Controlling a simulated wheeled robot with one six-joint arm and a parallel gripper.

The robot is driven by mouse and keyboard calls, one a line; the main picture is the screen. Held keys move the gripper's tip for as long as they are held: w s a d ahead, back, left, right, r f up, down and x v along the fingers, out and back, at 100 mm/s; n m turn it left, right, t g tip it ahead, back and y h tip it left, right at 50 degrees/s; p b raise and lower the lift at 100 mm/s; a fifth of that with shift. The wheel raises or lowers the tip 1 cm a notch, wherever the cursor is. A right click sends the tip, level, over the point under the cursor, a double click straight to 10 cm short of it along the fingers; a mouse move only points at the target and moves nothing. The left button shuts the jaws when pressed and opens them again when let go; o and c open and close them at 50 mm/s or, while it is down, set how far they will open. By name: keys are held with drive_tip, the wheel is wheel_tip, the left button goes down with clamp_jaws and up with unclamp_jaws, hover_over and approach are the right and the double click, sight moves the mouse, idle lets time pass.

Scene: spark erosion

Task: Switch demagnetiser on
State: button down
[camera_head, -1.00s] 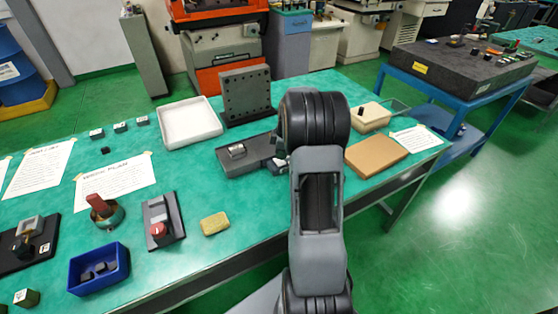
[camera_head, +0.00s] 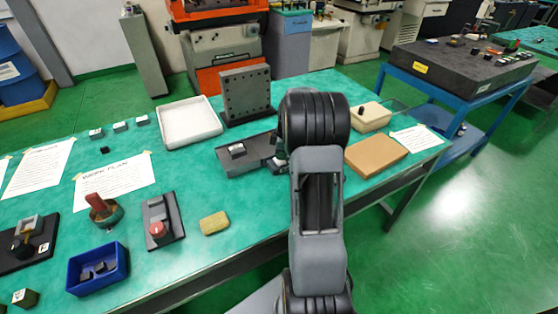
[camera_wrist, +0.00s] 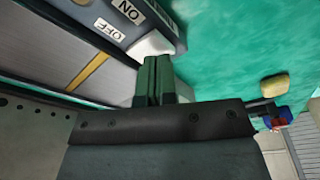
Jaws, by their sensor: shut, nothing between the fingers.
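The demagnetiser (camera_head: 258,145) is a low dark grey unit on the green bench, with a small metal block (camera_head: 237,150) on its left part. My arm hides its right end. In the wrist view, its grey top (camera_wrist: 55,45) has a gold strip, and its edge panel carries an OFF label (camera_wrist: 105,30) and an ON label (camera_wrist: 130,11). A white switch piece (camera_wrist: 151,45) sits by the panel, nearer the OFF label. My gripper (camera_wrist: 157,62) is shut and empty, its tips right at the white switch; I cannot tell whether they touch.
A white tray (camera_head: 190,123) and a dark upright plate (camera_head: 246,93) stand behind the demagnetiser. A brown pad (camera_head: 376,156) and a cream box (camera_head: 370,116) lie to its right. A yellow sponge-like block (camera_head: 214,223) lies nearer the bench's front edge. Bare bench lies in front of the demagnetiser.

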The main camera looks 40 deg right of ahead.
sight(281, 162)
drive_tip(key=shift+f+b, duration=0.65)
drive_tip(key=shift+f, duration=0.25)
drive_tip(key=shift+r, duration=0.15)
drive_tip(key=shift+r+p, duration=2.3)
drive_tip(key=shift+r, duration=1.1)
